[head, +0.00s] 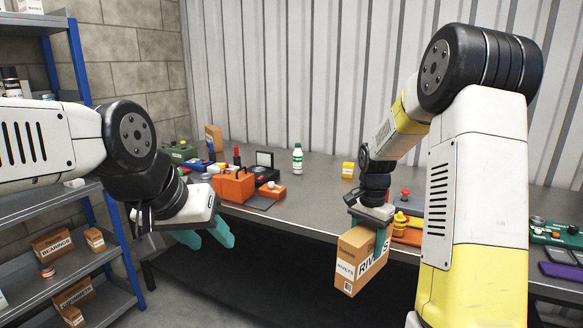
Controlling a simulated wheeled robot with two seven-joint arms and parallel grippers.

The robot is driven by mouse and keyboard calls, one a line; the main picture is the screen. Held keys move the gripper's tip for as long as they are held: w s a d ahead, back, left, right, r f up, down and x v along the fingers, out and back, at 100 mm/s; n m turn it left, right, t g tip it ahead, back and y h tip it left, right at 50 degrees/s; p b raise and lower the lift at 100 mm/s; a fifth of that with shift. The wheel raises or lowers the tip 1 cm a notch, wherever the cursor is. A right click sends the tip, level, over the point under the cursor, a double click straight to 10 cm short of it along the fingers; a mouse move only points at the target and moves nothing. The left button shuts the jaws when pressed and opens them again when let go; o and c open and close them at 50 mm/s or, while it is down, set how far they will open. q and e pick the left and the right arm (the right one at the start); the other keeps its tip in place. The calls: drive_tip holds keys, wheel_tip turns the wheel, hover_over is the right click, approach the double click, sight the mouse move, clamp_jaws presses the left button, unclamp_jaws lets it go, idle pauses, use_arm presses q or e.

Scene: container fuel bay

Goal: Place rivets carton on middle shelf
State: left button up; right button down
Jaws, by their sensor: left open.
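The rivets carton (350,268) is a brown box with a white RIVETS label, in front of the bench's front edge. My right gripper (379,236) is shut on it from above, with a teal finger against its side; the other finger is hidden. The carton hangs nearly upright, clear of the bench. My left gripper (208,238) is open and empty, its teal fingers between the shelf rack and the bench. The shelf rack (82,62) with blue posts and grey shelves stands at the left. My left arm covers part of its middle.
A bearings carton (52,245) and a small box stand on a lower shelf, with more cartons beneath. Dark open space lies below the bench.

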sight(348, 279)
drive_tip(key=s+a+f+n, duration=0.1)
drive_tip(key=f+n, duration=0.2)
drive_tip(key=s+a+f+n, duration=0.1)
drive_tip(key=a+f+n, duration=0.1)
drive_tip(key=f+n, duration=0.1)
drive_tip(key=s+a+f+n, duration=0.1)
drive_tip(key=a+f+n, duration=0.1)
drive_tip(key=f+n, duration=0.1)
drive_tip(key=shift+s+f, duration=0.1)
drive_tip(key=shift+f, duration=0.45)
drive_tip(key=shift+r, duration=0.1)
